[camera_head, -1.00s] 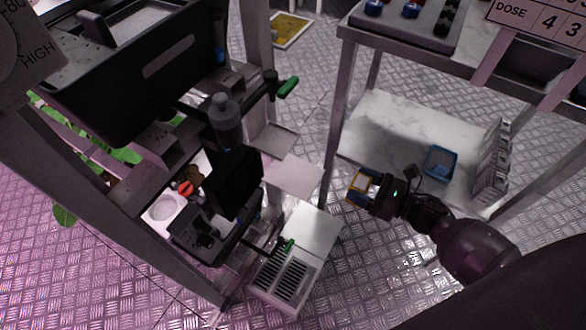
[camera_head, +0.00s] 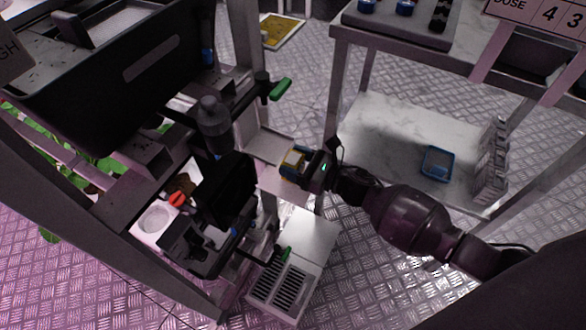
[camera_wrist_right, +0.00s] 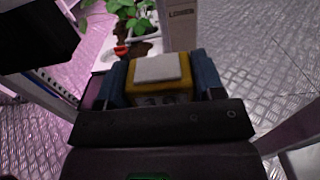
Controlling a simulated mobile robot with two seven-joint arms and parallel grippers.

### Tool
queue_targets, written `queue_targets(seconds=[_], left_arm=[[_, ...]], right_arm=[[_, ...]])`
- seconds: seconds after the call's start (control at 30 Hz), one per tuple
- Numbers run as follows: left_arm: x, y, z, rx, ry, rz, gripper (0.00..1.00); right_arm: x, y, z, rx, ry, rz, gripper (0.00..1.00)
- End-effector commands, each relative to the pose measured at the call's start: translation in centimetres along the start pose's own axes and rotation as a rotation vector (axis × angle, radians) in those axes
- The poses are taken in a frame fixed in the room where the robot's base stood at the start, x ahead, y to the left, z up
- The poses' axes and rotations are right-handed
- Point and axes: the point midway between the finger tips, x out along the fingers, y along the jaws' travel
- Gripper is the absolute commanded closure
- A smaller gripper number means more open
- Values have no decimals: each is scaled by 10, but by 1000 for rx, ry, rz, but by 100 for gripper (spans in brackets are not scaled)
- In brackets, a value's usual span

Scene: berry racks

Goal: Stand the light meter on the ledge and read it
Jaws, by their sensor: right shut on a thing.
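The light meter (camera_head: 292,162) is a small yellow block. My right gripper (camera_head: 296,164) is shut on it and holds it up in front of the rack at the left, over or near a pale flat plate (camera_head: 278,184). I cannot tell from these views whether the meter touches the plate. In the right wrist view the meter (camera_wrist_right: 158,71) sits between blue fingertips, with a pale grey panel facing the camera. No reading is legible. I cannot tell for sure which surface is the ledge. My left gripper is not in view.
A grey bottle (camera_head: 213,122) and black equipment (camera_head: 225,190) crowd the rack, left of my right gripper. A white vented box (camera_head: 300,245) stands below it. A marble-patterned shelf (camera_head: 385,130) at the right holds a blue tray (camera_head: 437,163) and has bare room.

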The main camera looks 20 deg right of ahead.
Motion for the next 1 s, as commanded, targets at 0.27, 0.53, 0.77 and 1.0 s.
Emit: queue_targets(seconds=[0.27,0.53,0.77,1.0], left_arm=[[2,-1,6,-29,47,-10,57],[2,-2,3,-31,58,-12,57],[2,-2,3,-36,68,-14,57],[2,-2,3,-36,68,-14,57]], right_arm=[[2,1,-37,4,4,1,66],[3,0,-34,-2,-3,1,66],[2,0,-39,0,0,1,35],[3,0,-38,-1,-1,1,13]])
